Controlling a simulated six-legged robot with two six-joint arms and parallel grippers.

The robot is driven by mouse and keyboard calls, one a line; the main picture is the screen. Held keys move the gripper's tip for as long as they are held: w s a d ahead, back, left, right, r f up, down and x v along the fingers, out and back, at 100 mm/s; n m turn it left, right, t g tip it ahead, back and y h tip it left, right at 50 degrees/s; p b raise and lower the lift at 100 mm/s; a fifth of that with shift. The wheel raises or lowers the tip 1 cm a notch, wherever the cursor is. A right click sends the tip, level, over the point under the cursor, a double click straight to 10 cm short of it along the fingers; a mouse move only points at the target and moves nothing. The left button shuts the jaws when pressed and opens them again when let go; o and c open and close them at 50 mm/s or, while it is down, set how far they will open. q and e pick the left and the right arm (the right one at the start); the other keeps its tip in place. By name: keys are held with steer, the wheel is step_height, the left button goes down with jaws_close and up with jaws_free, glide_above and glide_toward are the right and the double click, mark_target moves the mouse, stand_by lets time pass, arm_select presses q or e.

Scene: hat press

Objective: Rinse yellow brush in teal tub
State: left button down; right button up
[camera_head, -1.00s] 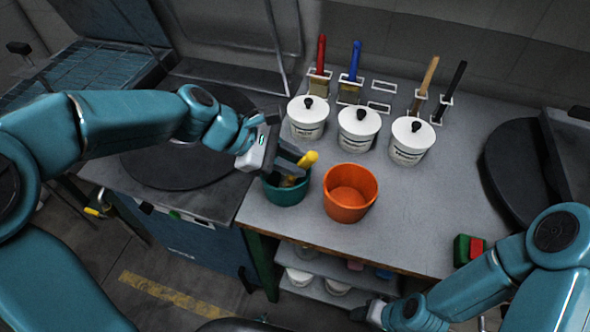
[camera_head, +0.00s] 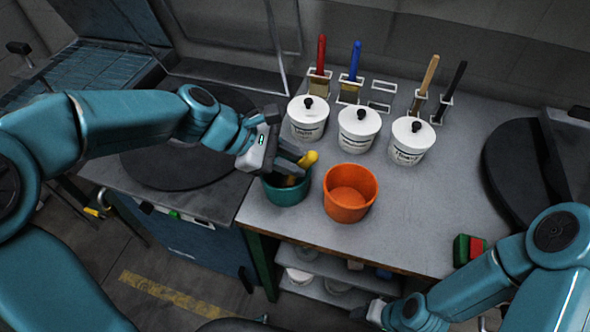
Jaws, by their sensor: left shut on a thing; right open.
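The teal tub (camera_head: 288,194) stands at the left front of the grey table. The yellow brush (camera_head: 309,158) is tilted over the tub, its yellow handle end pointing up and right. My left gripper (camera_head: 292,165) is shut on the brush just above the tub's rim. The gripper's fingers hide part of the brush, and I cannot see clearly how deep its lower end is in the tub. My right gripper (camera_head: 368,311) is low at the bottom of the view, in front of the table and far from the tub. It is open and empty, though only partly visible.
An orange tub (camera_head: 350,194) stands right of the teal tub. Three white lidded pots (camera_head: 358,128) stand behind. Red (camera_head: 320,56), blue (camera_head: 355,62), tan (camera_head: 428,78) and black (camera_head: 456,78) brushes stand in holders. A green and red block (camera_head: 468,249) is at the right front edge.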

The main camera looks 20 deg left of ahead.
stand_by(0.3)
arm_select(q)
step_height(320, 180, up, 12)
steer(key=p, duration=1.1)
steer(key=shift+f, duration=0.15)
stand_by(1.8)
step_height(320, 180, up, 4)
steer(key=p, duration=0.4)
stand_by(0.3)
